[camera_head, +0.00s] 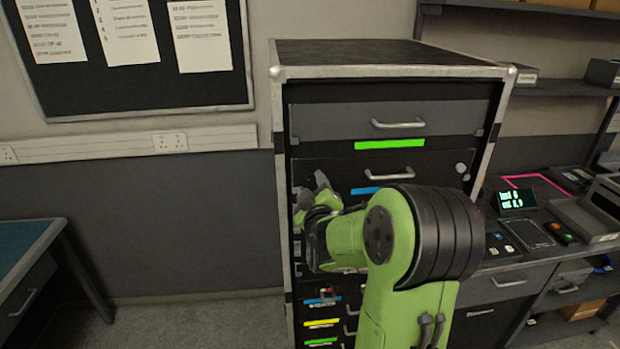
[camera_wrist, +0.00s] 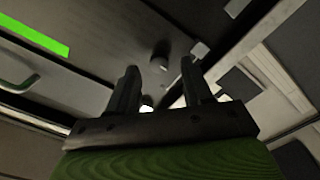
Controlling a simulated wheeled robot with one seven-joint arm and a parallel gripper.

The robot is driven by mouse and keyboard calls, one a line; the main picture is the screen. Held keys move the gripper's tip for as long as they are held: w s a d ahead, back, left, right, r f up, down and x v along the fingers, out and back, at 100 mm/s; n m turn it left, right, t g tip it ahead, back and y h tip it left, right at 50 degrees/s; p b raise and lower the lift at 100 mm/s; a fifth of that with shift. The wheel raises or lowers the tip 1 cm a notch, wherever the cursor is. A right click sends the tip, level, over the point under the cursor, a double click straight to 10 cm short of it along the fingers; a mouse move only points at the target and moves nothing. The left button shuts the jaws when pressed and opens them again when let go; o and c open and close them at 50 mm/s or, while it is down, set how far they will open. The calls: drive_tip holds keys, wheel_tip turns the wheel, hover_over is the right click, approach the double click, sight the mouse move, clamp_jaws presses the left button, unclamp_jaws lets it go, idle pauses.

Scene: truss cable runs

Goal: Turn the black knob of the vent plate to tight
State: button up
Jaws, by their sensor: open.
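A dark knob (camera_wrist: 160,52) stands out from a dark grey panel (camera_wrist: 105,45) in the wrist view, which I take to be the black knob on the vent plate. My gripper (camera_wrist: 158,75) is open, with its two dark fingers pointing towards the panel. The knob shows just beyond the fingertips, between their lines; whether they touch it I cannot tell. In the head view my gripper (camera_head: 311,192) is at the left side of the cabinet front, and I cannot make out the knob there. Any tight marking is not readable.
The cabinet (camera_head: 395,58) has drawers with handles and coloured strips; a green strip (camera_wrist: 35,38) and a handle (camera_wrist: 20,85) show near my gripper. The cabinet's metal frame is close by. A bench with a lit display (camera_head: 516,200) stands right, a table (camera_head: 25,245) left.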

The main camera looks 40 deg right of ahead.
drive_tip(key=shift+x, duration=1)
clamp_jaws()
